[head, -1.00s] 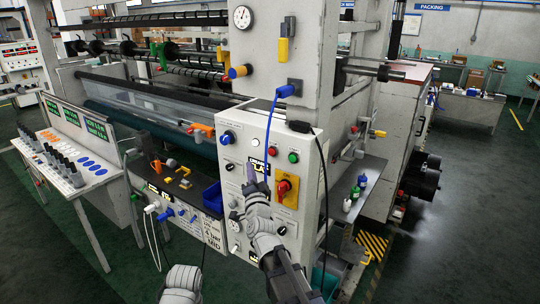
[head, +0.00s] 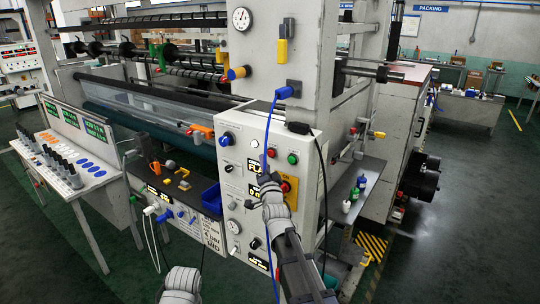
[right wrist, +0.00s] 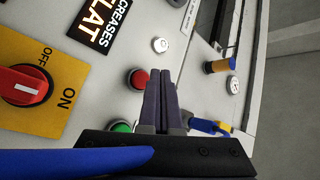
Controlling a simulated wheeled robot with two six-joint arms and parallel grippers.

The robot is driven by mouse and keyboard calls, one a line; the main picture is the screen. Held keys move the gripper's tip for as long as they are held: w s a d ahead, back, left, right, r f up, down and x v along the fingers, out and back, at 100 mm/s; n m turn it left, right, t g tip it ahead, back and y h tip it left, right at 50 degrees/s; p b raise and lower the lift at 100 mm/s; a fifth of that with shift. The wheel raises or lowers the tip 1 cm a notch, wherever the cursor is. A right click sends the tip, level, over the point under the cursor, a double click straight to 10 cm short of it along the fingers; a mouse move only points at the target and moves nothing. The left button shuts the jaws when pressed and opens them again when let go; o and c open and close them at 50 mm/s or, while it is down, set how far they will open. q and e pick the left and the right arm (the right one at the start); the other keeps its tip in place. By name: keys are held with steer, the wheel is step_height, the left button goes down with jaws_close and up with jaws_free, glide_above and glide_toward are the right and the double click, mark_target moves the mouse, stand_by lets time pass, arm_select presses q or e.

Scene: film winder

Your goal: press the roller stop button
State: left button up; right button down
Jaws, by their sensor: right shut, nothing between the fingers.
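A round red button (head: 272,152) sits on the white control panel (head: 232,150), with a green button (head: 292,158) to its right. In the right wrist view the red button (right wrist: 137,79) is just left of my fingertips, with the green one (right wrist: 120,127) below it. My right gripper (head: 264,170) is shut and empty in front of the panel, below and left of the red button. Its closed dark fingers (right wrist: 161,75) show in the right wrist view. I cannot tell if they touch anything.
A red rotary switch on a yellow plate (right wrist: 62,90) is beside the buttons, partly hidden by my arm in the head view. A blue cable (head: 270,122) hangs down in front of the panel. A blue bin (head: 212,197) is to the left.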

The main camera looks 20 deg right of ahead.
steer(key=shift+w+d, duration=0.45)
steer(key=shift+d, duration=0.15)
steer(key=shift+w+d, duration=0.1)
steer(key=shift+w, duration=0.05)
stand_by(1.7)
steer(key=shift+w+d, duration=0.15)
steer(key=shift+d, duration=0.1)
steer(key=shift+w+d, duration=0.3)
steer(key=shift+d, duration=0.05)
stand_by(0.8)
stand_by(0.3)
steer(key=shift+s+a, duration=0.6)
steer(key=shift+a, duration=0.15)
steer(key=s+a, duration=0.1)
steer(key=a, duration=0.1)
steer(key=s+a, duration=0.2)
stand_by(0.4)
